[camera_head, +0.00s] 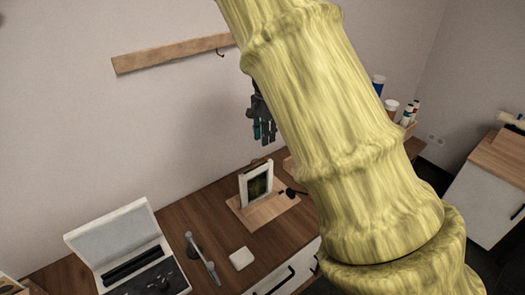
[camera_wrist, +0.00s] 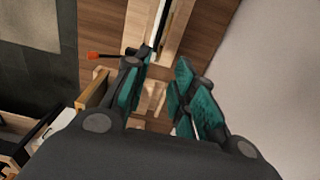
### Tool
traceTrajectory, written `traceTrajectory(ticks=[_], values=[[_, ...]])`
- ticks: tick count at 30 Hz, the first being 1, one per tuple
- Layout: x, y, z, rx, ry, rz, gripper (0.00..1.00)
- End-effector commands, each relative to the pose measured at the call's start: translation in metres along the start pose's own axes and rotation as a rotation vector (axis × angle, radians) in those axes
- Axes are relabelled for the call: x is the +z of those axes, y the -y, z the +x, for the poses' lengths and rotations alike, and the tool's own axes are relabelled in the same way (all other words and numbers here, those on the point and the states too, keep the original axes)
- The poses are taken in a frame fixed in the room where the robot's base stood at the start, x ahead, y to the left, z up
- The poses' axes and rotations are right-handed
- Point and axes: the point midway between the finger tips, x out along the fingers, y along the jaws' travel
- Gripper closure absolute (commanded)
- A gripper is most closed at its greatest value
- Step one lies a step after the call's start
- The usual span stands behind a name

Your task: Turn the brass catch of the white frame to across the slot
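The white frame (camera_head: 242,190) stands upright on a light wooden base (camera_head: 276,207) on the brown table, with a dark greenish panel inside it. In the wrist view the frame shows edge-on as a narrow white and dark strip (camera_wrist: 163,18) at the top. I cannot make out the brass catch or which way it points. My gripper (camera_head: 263,132) hangs above and behind the frame in the head view, clear of it. In the wrist view my gripper (camera_wrist: 160,72) has its teal pads apart, with nothing clearly held between them.
An open case (camera_head: 122,240) stands at the table's left. A grey handled tool (camera_head: 201,256) and a white square block (camera_head: 241,258) lie in front of the frame. A small dark object (camera_head: 291,193) is right of it. A wooden rail (camera_head: 170,54) is on the wall.

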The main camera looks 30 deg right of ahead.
Motion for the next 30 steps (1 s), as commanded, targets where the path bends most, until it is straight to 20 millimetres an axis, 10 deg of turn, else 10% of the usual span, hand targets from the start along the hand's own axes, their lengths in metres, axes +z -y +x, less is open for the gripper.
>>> traceTrajectory(ticks=[15, 30], values=[[0.001, 0.001, 0.069, 0.001, 0.001, -0.002, 0.74], [0.002, 0.002, 0.085, -0.001, 0.001, -0.003, 0.74]])
